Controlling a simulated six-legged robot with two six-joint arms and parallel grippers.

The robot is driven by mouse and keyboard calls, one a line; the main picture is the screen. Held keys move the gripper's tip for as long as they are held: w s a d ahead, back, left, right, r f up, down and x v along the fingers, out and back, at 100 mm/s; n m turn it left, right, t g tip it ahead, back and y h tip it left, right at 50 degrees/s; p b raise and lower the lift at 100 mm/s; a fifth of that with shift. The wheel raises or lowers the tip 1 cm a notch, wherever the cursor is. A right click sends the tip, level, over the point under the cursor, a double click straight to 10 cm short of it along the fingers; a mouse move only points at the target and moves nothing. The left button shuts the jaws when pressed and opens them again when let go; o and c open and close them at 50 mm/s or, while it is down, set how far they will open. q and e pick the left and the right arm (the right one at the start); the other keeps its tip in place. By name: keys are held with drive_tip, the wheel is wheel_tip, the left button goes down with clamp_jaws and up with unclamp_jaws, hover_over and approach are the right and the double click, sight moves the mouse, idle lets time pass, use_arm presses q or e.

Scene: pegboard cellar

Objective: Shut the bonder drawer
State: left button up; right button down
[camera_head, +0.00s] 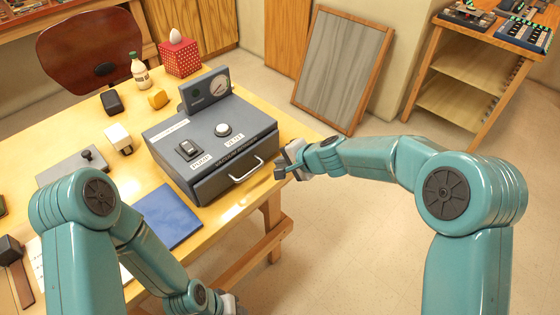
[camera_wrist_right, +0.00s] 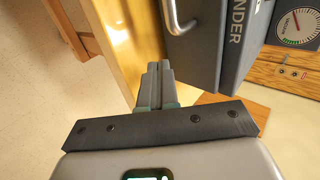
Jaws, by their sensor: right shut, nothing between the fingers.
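The bonder (camera_head: 215,135) is a dark grey box on the table, with a gauge panel, a switch and a button. Its drawer (camera_head: 222,184) has a silver bar handle (camera_head: 246,170) and seems to jut out slightly; how far is hard to tell. My right gripper (camera_head: 281,173) is shut and empty, just right of the drawer front. In the right wrist view its fingers (camera_wrist_right: 154,82) are together beside the drawer front (camera_wrist_right: 195,45), below the handle (camera_wrist_right: 178,18); I cannot tell whether they touch. My left gripper (camera_head: 232,304) is at the bottom edge, its fingers mostly hidden.
A white-and-brass block (camera_head: 119,138), a bottle (camera_head: 140,70), a red dotted box (camera_head: 180,56) and a yellow item (camera_head: 157,98) stand behind or left. The floor right of the table is clear.

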drive_tip(key=v, duration=0.9)
drive_tip(key=s+d+f+g+h, duration=0.1)
drive_tip(key=s+d+f+g, duration=0.2)
drive_tip(key=s+f, duration=0.6)
drive_tip(key=s+d+f+g+h, duration=0.1)
drive_tip(key=s+d+f+g, duration=0.3)
drive_tip(key=f, duration=0.9)
drive_tip(key=s+f+n, duration=0.3)
drive_tip(key=s, duration=0.4)
drive_tip(key=s+f+n, duration=0.3)
drive_tip(key=s+n, duration=0.1)
drive_tip(key=s, duration=0.4)
drive_tip(key=shift+s+a+t+h, duration=0.2)
drive_tip(key=shift+a+t+h, duration=0.1)
drive_tip(key=shift+a+h, duration=0.1)
